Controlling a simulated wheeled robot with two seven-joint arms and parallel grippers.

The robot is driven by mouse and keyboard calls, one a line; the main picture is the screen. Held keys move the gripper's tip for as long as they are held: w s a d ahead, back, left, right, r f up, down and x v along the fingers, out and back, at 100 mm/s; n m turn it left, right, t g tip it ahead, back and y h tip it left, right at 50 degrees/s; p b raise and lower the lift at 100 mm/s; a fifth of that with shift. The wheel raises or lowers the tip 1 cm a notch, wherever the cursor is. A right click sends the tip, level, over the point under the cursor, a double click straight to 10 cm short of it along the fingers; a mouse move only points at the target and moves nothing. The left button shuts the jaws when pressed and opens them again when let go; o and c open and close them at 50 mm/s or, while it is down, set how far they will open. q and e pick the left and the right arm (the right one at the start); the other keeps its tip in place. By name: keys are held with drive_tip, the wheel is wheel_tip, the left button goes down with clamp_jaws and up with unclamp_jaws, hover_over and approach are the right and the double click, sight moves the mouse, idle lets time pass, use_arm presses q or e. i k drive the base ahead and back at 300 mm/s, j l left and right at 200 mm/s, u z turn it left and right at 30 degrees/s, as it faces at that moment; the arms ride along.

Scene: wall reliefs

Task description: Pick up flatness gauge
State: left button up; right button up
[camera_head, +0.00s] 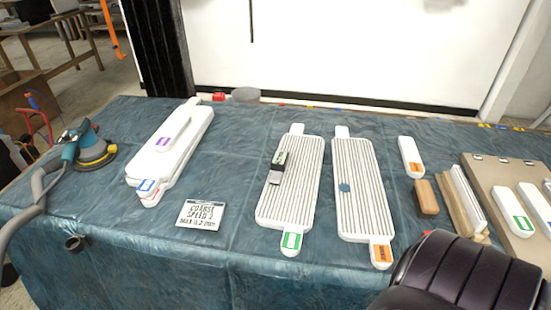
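A small grey and black device (277,168), which looks like the flatness gauge, lies on the upper left part of a white ribbed panel (291,200). The panel has a green-labelled tab at its near end. A second ribbed panel (357,195) lies beside it on the right, with an orange-labelled tab and a small blue-grey piece (345,188) on it. A dark, ribbed part of my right arm fills the lower right corner. Neither gripper shows, and nothing touches the device.
A blue-green cloth covers the table (240,160). A stack of white panels (172,150), a sander with hose (85,148) and a text card (201,214) are on the left. A wooden block (426,197), white pieces and a beige board (490,175) crowd the right.

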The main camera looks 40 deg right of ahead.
sight(278, 164)
drive_tip(key=k+l+z, duration=0.15)
drive_tip(key=z, duration=1.05)
